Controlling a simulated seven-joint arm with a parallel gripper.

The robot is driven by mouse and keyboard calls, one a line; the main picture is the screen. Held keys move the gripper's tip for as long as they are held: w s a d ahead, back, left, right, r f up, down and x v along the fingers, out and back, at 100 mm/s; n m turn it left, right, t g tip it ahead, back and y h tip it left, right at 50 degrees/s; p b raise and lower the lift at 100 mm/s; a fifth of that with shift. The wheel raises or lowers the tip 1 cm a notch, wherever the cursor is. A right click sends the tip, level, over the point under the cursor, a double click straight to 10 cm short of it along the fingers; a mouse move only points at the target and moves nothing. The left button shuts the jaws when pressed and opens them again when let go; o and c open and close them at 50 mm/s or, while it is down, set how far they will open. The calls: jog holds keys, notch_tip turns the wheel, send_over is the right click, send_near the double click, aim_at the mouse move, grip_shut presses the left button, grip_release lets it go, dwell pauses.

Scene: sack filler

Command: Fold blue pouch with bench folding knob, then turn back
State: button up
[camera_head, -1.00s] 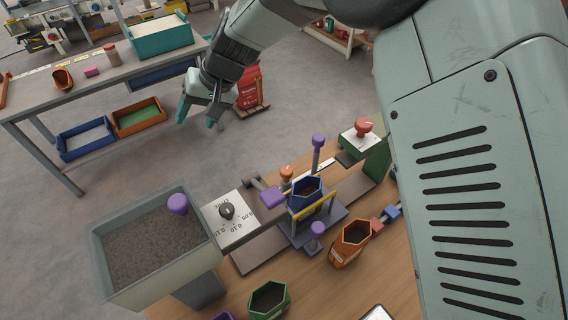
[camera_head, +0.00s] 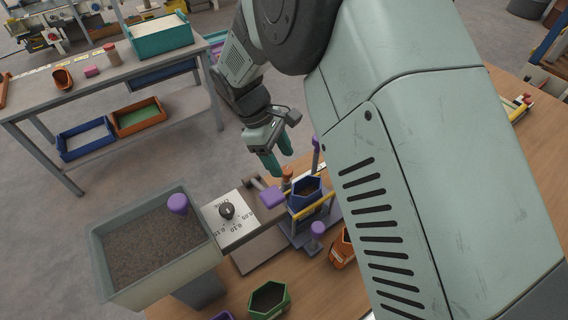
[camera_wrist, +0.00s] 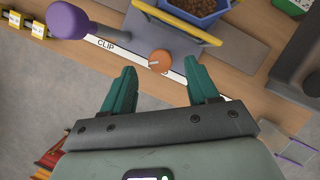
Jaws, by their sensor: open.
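The blue pouch (camera_head: 307,187) stands upright, open at the top, in a holder with a yellow bar (camera_head: 313,207) on the bench. In the wrist view its brown fill (camera_wrist: 200,5) shows at the top edge. A small orange knob (camera_head: 287,172) sits behind the pouch; the orange knob also shows in the wrist view (camera_wrist: 160,61), ahead of and between my fingers. Purple knobs stand around the holder, one in front (camera_head: 318,229) and one behind (camera_head: 315,148), partly hidden by my arm. My gripper (camera_head: 281,160) is open and empty, above the orange knob's side of the bench.
A bin of brown material (camera_head: 95,240) with a purple knob stands left, beside a dial panel (camera_head: 228,224). A green pouch (camera_head: 268,299) and an orange pouch (camera_head: 341,249) stand in front. My arm hides much of the bench's right side.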

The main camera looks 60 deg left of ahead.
aim_at(286, 170)
jog(key=shift+x, duration=1.55)
jog(key=shift+c, duration=0.2)
jog(key=c, duration=1)
jog(key=m+g, duration=0.1)
jog(key=m, duration=0.3)
jog(key=shift+w+r+m+g+h, duration=0.1)
jog(key=shift+m+g+h, duration=0.2)
jog(key=shift+m+g, duration=0.1)
jog(key=o, duration=1)
jog(key=shift+o, duration=0.2)
jog(key=v, duration=1)
jog(key=shift+a+r, duration=0.25)
jog(key=shift+r, duration=0.1)
